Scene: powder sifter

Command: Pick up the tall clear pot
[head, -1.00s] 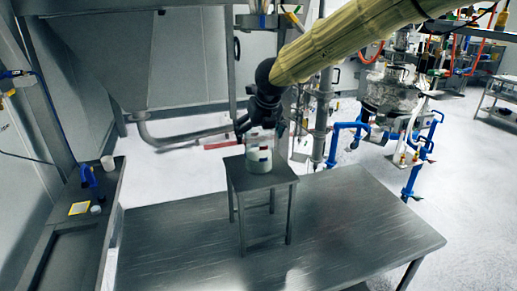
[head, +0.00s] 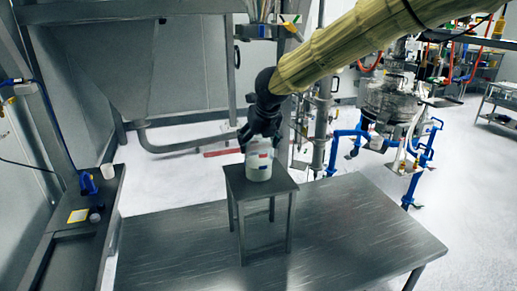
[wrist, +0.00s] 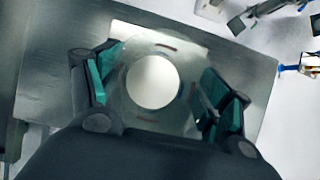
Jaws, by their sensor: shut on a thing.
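The clear pot (head: 259,167) stands upright on a small metal stool (head: 232,186). It has whitish contents and small coloured marks on its side. The wrist view looks down on its round rim and pale inside (wrist: 153,82). My gripper (head: 259,142) reaches down over the pot from above. In the wrist view the two teal-padded fingers of my gripper (wrist: 155,80) sit on the left and right of the pot, closed against its sides. The pot's base appears to be on the stool top; I cannot tell any gap.
The stool stands on a wide metal table (head: 340,225) with free room around it. Blue pipework (head: 345,140) and a metal vessel (head: 388,97) stand behind right.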

